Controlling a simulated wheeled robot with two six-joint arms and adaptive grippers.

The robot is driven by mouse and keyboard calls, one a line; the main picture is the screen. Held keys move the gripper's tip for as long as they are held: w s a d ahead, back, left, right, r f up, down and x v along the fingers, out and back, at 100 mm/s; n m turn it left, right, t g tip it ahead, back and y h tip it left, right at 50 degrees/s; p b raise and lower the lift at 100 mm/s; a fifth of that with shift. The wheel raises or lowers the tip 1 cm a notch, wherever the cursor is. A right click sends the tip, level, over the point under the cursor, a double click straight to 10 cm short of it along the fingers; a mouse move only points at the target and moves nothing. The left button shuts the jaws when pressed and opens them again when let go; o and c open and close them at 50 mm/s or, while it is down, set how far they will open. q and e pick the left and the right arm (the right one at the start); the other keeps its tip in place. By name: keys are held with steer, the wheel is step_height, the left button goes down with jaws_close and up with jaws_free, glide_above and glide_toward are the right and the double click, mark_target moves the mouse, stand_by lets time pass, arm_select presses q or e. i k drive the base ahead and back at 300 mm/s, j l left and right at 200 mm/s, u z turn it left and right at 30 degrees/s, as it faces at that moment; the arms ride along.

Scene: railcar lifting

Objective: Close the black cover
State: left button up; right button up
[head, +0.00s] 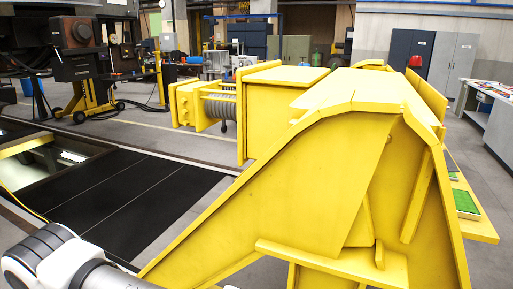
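The black cover (125,195) lies flat at floor level on the left, as dark panels with thin pale seam lines. Beside its left end is an uncovered stretch of pit (58,160), where a lit interior shows. The cover's near right part is hidden behind the large yellow machine. A white and grey link of my arm enters at the bottom left. Neither gripper shows in the head view, so I cannot see their fingers or any contact with the cover.
A large yellow steel lifting frame (290,190) fills the centre and right, close to me. A dark machine on a yellow stand (90,85) is beyond the pit at the upper left. A workbench (490,120) and grey cabinets (452,65) stand right. Grey floor (185,145) lies behind the cover.

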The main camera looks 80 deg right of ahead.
mark_target(452, 168)
steer(key=z, duration=0.95)
steer(key=i+j+z, duration=0.1)
steer(key=z, duration=0.85)
steer(key=j+z, duration=0.1)
steer(key=z, duration=0.85)
steer(key=j+z, duration=0.1)
steer(key=z, duration=0.85)
